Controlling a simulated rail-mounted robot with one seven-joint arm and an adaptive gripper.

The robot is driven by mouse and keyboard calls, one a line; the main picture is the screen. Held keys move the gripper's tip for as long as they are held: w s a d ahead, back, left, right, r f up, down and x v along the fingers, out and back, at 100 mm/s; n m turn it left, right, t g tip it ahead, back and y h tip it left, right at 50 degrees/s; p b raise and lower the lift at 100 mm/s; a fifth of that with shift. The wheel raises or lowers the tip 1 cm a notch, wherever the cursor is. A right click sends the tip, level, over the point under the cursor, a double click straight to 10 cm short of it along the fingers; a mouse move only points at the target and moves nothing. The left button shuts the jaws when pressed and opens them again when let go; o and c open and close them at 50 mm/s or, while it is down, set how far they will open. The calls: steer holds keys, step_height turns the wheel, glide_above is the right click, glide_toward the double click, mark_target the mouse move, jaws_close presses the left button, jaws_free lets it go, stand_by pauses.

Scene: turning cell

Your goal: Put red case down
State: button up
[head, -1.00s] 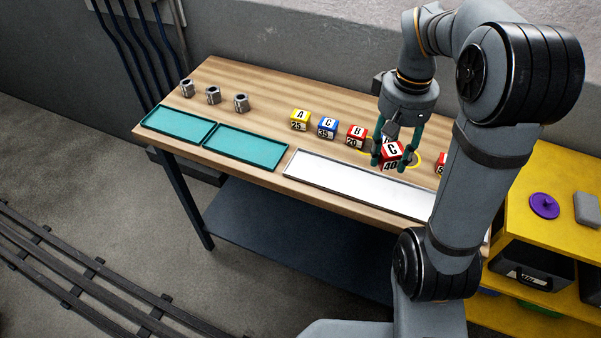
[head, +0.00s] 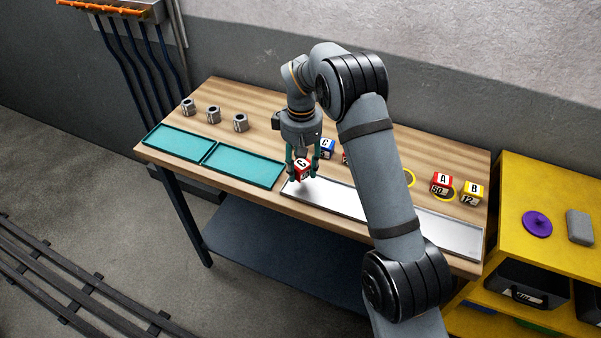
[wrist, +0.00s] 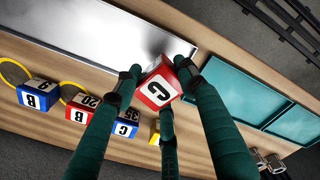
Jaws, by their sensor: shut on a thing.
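In the wrist view the red case (wrist: 158,90) sits between the fingers, over the tray's edge. Whether its underside touches anything cannot be told.
Two teal trays (head: 243,165) lie to the left, with several metal nuts (head: 213,115) behind. The pale tray looks empty.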

mark_target(300, 164)
step_height(300, 164, down, 4)
steer(key=shift+a+f+p, duration=0.1)
steer(key=shift+p, duration=0.5)
steer(key=shift+f, duration=0.15)
steer(key=o, duration=1)
steer(key=shift+c, duration=0.2)
step_height(300, 164, up, 12)
steer(key=shift+r+b, duration=0.25)
steer(key=shift+b, duration=0.2)
